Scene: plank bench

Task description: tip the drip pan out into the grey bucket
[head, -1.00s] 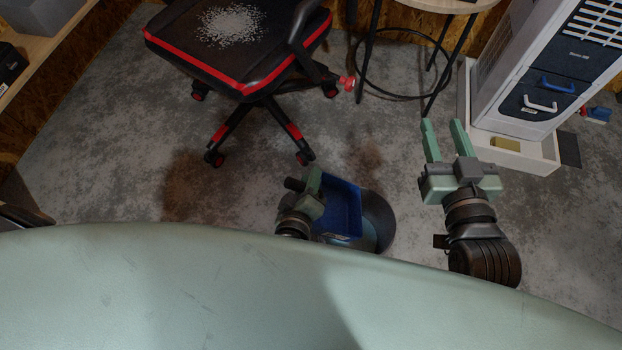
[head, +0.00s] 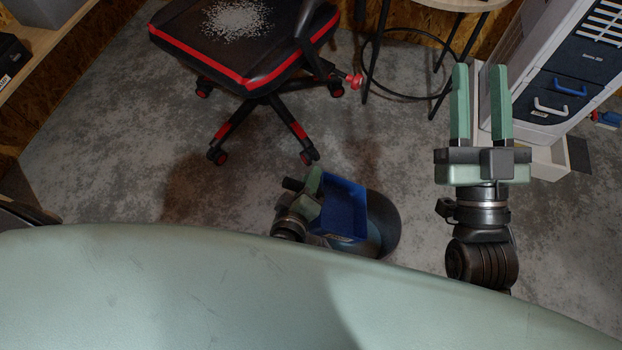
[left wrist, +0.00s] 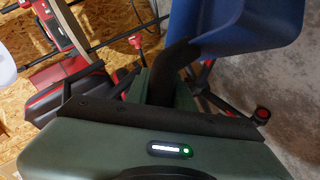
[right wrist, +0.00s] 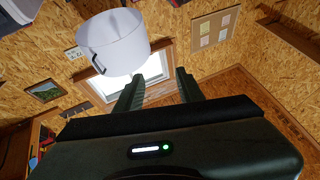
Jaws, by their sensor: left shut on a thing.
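The drip pan is a blue open tray (head: 344,208) with a dark handle, low in front of me in the head view. Its blue side also fills the top right of the left wrist view (left wrist: 245,22). My left gripper (head: 306,190) is shut on the dark handle (left wrist: 176,70), at the pan's left. The grey bucket (head: 386,226) stands on the floor under and to the right of the pan, which hides much of it. I see no contents in the pan; the bucket's inside is mostly hidden. My right gripper (head: 479,75) is open and empty, to the right of both.
A black and red chair (head: 245,45) bearing white granules stands beyond the pan. A stool (head: 415,60) and a white cabinet unit (head: 545,75) are at the back right. The right wrist view shows a pale pot-like vessel (right wrist: 113,42). Floor left of the pan is clear.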

